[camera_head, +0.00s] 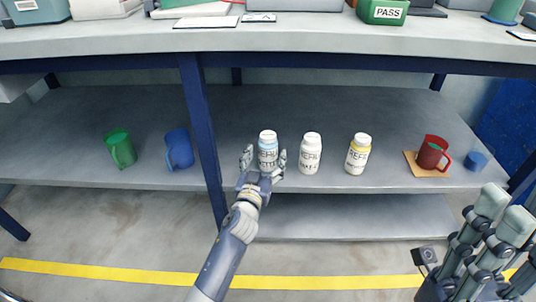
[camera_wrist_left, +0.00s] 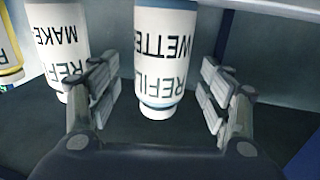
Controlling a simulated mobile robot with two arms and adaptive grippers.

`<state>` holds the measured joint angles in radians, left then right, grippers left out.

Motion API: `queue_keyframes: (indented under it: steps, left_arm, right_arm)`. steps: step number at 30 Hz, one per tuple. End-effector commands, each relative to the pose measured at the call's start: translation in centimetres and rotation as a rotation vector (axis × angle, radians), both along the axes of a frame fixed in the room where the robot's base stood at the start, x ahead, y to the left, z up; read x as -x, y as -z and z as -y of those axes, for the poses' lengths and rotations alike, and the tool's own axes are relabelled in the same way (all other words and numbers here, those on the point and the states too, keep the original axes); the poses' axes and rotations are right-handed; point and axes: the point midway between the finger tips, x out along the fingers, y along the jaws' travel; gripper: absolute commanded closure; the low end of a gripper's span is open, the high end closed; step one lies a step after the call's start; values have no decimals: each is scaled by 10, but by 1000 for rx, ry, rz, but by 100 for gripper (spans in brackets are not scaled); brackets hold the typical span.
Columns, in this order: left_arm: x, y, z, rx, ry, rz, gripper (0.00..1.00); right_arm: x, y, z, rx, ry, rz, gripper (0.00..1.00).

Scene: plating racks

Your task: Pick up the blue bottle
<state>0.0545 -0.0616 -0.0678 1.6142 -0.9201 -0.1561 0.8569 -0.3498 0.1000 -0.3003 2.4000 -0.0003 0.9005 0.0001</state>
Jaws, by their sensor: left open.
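The blue bottle (camera_head: 267,152), white-labelled with blue bands, stands upright on the middle shelf. My left gripper (camera_head: 264,161) is open, with one finger on each side of it. In the left wrist view the bottle (camera_wrist_left: 164,60) appears upside down between the spread fingers of the left gripper (camera_wrist_left: 160,95), with visible gaps on both sides. My right gripper (camera_head: 488,235) is at the lower right, far from the bottle; its jaw opening is unclear.
A white bottle (camera_head: 310,154) and a yellow-banded bottle (camera_head: 358,154) stand to the right. A green mug (camera_head: 121,149) and a blue mug (camera_head: 180,149) are left of a dark blue post (camera_head: 203,140). A red mug (camera_head: 431,152) stands further right. The worktop (camera_head: 300,38) overhangs the shelf.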

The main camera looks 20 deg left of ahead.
Motion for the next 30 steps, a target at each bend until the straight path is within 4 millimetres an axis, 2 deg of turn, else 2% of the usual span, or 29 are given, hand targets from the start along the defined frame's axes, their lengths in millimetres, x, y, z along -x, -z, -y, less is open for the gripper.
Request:
queue_keyframes:
  steps: [3, 7, 17, 25, 30]
  left_arm:
    - [-18, 5, -3, -4, 1, 3, 28]
    - [-31, 4, -3, -2, 1, 1, 28]
    - [-37, 3, -3, -1, 1, 0, 28]
    - [-36, 3, -3, -1, 1, 0, 86]
    - [-37, 1, -3, -1, 2, 3, 86]
  right_arm:
    - [0, 11, 0, 0, 0, -1, 64]
    - [-1, 13, -1, 2, 0, -4, 64]
    - [-1, 6, -1, 3, 0, 18, 64]
    - [-1, 6, 0, 2, 0, 17, 64]
    - [-1, 6, 0, 1, 0, 14, 64]
